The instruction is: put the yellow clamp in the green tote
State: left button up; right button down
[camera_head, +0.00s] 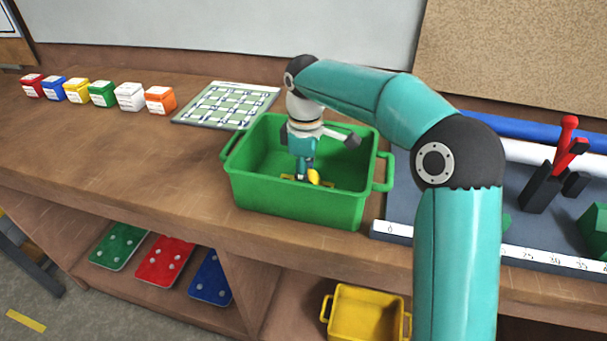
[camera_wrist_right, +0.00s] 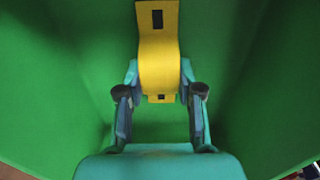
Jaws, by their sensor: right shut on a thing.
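The green tote (camera_head: 300,195) stands on the wooden workbench near its front edge, under my right arm. My right gripper (camera_head: 305,172) points down inside the tote. In the right wrist view my right gripper (camera_wrist_right: 160,98) is shut on the yellow clamp (camera_wrist_right: 158,60), with a finger on each side of it. In the head view only small yellow parts of the clamp (camera_head: 313,177) show below the fingers. The green walls of the tote (camera_wrist_right: 60,70) surround the clamp. I cannot tell whether the clamp touches the tote's floor. My left gripper is not in view.
A green gridded mat (camera_head: 228,105) lies behind and left of the tote. Several small coloured boxes (camera_head: 103,93) stand in a row at the left. A grey board with a red-handled black tool (camera_head: 553,170) is at the right. A yellow tote (camera_head: 366,312) sits on the lower shelf.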

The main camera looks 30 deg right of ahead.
jog(key=c, duration=0.7)
grip_release()
jog(key=shift+f, duration=0.1)
jog(key=shift+c, duration=0.2)
notch_tip(320, 180, up, 12)
jog(key=p, duration=0.2)
